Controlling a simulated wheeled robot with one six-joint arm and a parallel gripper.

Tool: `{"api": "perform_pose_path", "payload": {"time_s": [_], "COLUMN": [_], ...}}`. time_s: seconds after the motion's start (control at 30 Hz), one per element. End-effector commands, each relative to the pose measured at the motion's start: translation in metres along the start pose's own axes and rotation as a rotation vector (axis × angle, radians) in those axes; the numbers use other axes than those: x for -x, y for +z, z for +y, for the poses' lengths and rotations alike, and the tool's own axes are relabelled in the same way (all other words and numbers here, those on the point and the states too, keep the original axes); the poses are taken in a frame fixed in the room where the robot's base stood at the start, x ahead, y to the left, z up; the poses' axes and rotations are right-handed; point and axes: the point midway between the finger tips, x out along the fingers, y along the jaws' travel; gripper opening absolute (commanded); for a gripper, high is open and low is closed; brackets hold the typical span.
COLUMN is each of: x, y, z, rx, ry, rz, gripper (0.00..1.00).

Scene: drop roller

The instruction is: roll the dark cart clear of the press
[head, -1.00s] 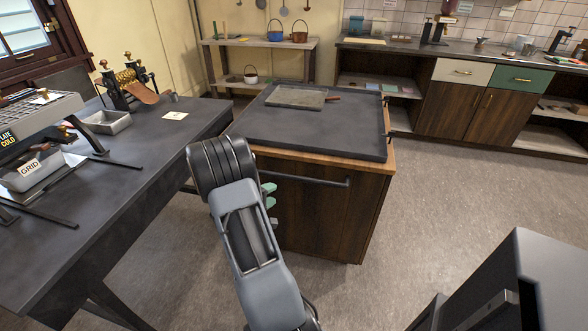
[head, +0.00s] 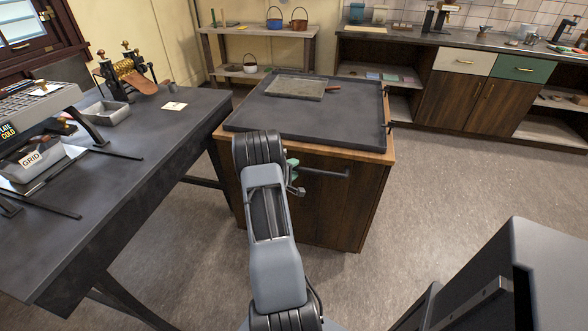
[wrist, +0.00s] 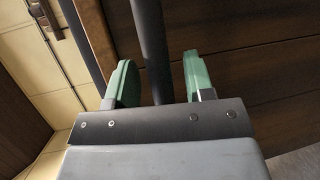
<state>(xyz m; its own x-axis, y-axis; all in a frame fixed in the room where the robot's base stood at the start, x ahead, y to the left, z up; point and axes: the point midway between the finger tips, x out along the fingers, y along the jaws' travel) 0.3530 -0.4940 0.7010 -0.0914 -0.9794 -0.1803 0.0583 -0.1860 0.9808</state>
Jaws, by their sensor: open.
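The dark cart (head: 240,165) is a wooden cabinet with a black tray top (head: 300,125). It stands beside the left bench, close to the bench's right end. A dark handle bar (head: 332,175) runs along its near side. My gripper (head: 293,172) is at this bar, partly hidden behind my arm. In the wrist view, my gripper (wrist: 160,80) has its two green fingers apart, with the bar (wrist: 150,45) between them and a gap on each side. A press with a brass roller (head: 128,72) stands on the left bench.
The left bench (head: 150,150) holds a machine (head: 45,105), a grey tray (head: 108,112) and a card (head: 173,106). A flat slab (head: 295,88) lies on the cart's top. A back shelf (head: 265,38) and counter (head: 490,100) stand behind. Floor (head: 450,180) right of the cart is clear.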

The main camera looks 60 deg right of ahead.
Motion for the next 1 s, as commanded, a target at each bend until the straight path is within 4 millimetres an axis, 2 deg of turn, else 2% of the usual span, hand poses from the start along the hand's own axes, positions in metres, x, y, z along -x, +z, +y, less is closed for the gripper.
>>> {"api": "perform_pose_path", "payload": {"time_s": [0.17,0.47,0.9,1.0], "x": [-0.0083,-0.0093,-0.0090,-0.0090], "y": [0.0003,0.0002,0.0002,0.0002], "z": [-0.0001,0.0001,0.0001,0.0001], "rx": [0.001,0.001,0.001,0.001], "ry": [0.000,0.000,0.000,0.000], "rz": [0.000,0.000,0.000,0.000], "gripper": [0.48,0.48,0.06,0.00]}}
